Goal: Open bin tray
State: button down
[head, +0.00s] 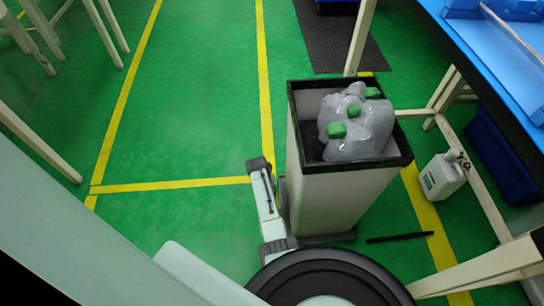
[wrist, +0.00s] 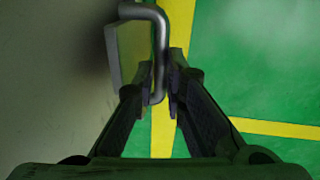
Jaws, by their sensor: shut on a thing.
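The tall pale bin (head: 335,195) with a dark rim stands on the green floor in the head view. It holds clear, bottle-like plastic items with green caps (head: 337,130). In the wrist view, a bent metal handle (wrist: 161,30) stands out from a grey panel (wrist: 50,80) at the left. My gripper (wrist: 161,75) has its two fingers on either side of the handle's bar and is shut on it. In the head view my arm is beside the bin's lower left side; the fingers and the handle cannot be made out there.
A white jug (head: 441,178) stands right of the bin, near a blue crate (head: 500,155) under a blue-topped bench (head: 490,45). A dark bar (head: 400,237) lies on the floor. The green floor (head: 190,120) left of the bin is clear, with yellow lines.

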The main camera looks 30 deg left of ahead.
jog(key=c, duration=1.7)
grip_release()
jog(key=shift+o, duration=0.2)
notch_tip(320, 180, up, 12)
jog(key=s+a, duration=0.1)
jog(key=shift+s+a, duration=0.15)
jog(key=shift+a, duration=0.25)
jog(key=shift+f, duration=0.1)
